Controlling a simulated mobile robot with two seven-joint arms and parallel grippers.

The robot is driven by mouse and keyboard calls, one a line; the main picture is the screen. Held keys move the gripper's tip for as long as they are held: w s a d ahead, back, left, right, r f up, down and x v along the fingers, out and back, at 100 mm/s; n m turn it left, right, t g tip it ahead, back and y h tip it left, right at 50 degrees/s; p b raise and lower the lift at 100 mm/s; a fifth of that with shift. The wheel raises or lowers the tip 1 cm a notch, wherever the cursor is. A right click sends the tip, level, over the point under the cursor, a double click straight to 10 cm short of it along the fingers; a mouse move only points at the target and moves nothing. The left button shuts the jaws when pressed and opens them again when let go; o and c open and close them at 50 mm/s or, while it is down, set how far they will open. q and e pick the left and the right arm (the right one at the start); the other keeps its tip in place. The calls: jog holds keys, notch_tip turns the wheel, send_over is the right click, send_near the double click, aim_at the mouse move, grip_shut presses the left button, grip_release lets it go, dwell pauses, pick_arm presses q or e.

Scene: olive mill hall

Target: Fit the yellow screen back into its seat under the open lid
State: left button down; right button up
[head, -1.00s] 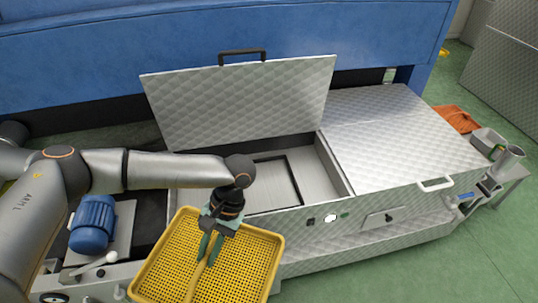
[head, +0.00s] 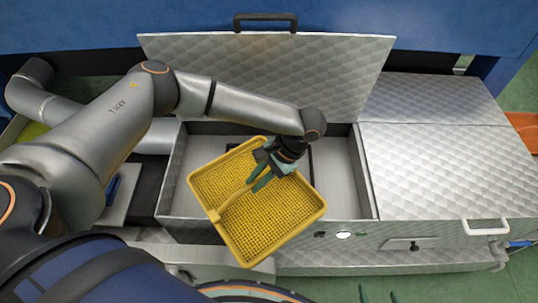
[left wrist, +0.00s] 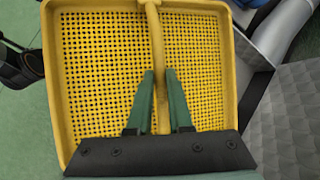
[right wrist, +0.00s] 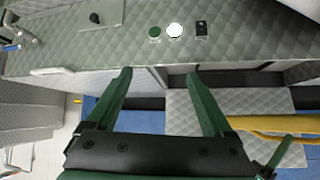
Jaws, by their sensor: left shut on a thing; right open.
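The yellow screen (head: 290,213) is a shallow perforated tray with a bar across its middle. My left gripper (head: 258,178) is shut on that bar, which also shows between the fingers in the left wrist view (left wrist: 157,50). The screen hangs turned askew above the front wall of the open box (head: 347,180). The open lid (head: 260,75) stands upright behind. The screen and my left arm hide most of the seat; part of its dark edge shows beside the gripper. My right gripper (right wrist: 163,78) is open and empty in front of the machine; its tips show low in the head view (head: 378,293).
A closed metal cover (head: 430,165) with a white handle (head: 486,227) lies right of the box. The front panel (right wrist: 220,45) carries buttons and a latch. An orange crate (head: 524,127) stands at the far right. The green floor in front is clear.

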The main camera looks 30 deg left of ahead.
notch_tip(320, 180, down, 12)
jog(key=w+a+b, duration=0.2)
jog(key=b, duration=1.3)
jog(key=shift+w+r+n+t+y+b, duration=0.85)
jog(key=shift+w+r+t, duration=1.2)
jog(key=shift+r, duration=2.55)
jog(key=shift+w+r+n+t+y+b, duration=0.75)
jog(key=shift+w+r+t, duration=1.3)
jog(key=shift+r, duration=2.5)
pick_arm(q)
jog(key=w+a+f+m+t+h+b, duration=0.2)
jog(key=w+f+m+t, duration=0.3)
jog(key=w+f+m, duration=0.4)
jog(key=w+a+f+m+t+h+b, duration=0.2)
jog(key=w+a+f+m+t, duration=0.2)
jog(key=w+f+m, duration=0.5)
jog(key=shift+w+a+f+m+t+h, duration=0.55)
jog(key=shift+f+m, duration=1.2)
jog(key=shift+m, duration=1.95)
pick_arm(e)
jog(key=s+a+r+n+t+y, duration=0.1)
jog(key=s+r+n+y, duration=0.3)
jog(key=r, duration=0.4)
jog(key=s+a+r+n+t+y, duration=0.1)
jog(key=s+r+n+t+y, duration=0.2)
jog(key=r+y, duration=0.3)
jog(key=shift+s+r+n+t, duration=0.3)
jog(key=shift+s+r+n, duration=0.2)
jog(key=shift+r, duration=1.2)
